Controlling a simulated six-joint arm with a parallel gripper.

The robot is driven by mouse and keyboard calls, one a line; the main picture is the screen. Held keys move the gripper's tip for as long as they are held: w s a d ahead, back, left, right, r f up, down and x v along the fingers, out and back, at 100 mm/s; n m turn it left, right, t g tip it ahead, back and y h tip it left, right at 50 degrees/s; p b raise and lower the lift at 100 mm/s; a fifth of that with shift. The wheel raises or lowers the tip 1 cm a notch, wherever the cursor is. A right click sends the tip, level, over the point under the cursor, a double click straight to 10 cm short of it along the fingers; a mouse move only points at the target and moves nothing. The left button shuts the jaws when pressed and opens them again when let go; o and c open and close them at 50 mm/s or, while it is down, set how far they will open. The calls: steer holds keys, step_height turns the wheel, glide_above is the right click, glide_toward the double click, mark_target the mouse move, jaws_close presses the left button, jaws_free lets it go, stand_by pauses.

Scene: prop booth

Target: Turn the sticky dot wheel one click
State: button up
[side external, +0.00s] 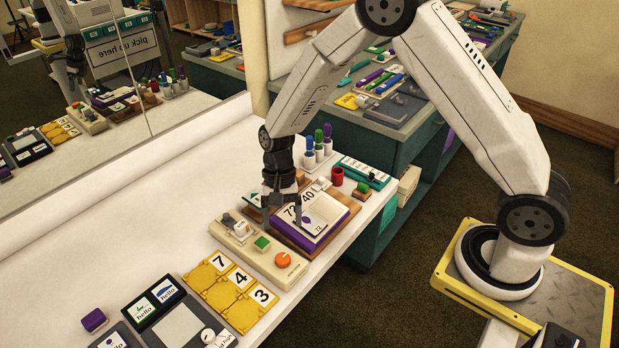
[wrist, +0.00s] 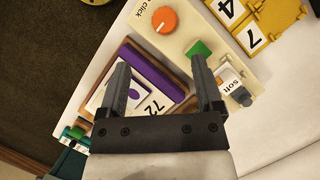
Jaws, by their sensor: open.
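An orange round knob (side external: 283,260) with a pale line sits on the front end of a cream panel (side external: 250,262). In the wrist view, the knob (wrist: 164,20) is at the top, beside lettering that reads "click". No label names it as the sticky dot wheel. My gripper (side external: 284,209) points down over the purple-edged block (side external: 318,236) behind the panel. In the wrist view, my gripper (wrist: 160,72) is open, its fingers spread above the block (wrist: 150,72) and the panel's edge. The knob lies beyond the fingertips, apart from them. Nothing is held.
A green square button (side external: 262,243) and a "soft" switch (wrist: 232,84) share the panel. Yellow number plates (side external: 230,290) lie to the left. White table (side external: 120,235) is bare at left.

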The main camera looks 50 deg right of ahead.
mark_target(282, 257)
steer(key=shift+w+a+f, duration=0.2)
steer(key=shift+a+f, duration=0.1)
steer(key=shift+f, duration=0.15)
steer(key=shift+x, duration=3.9)
steer(key=shift+c, duration=0.2)
steer(key=shift+r, duration=0.1)
jaws_close()
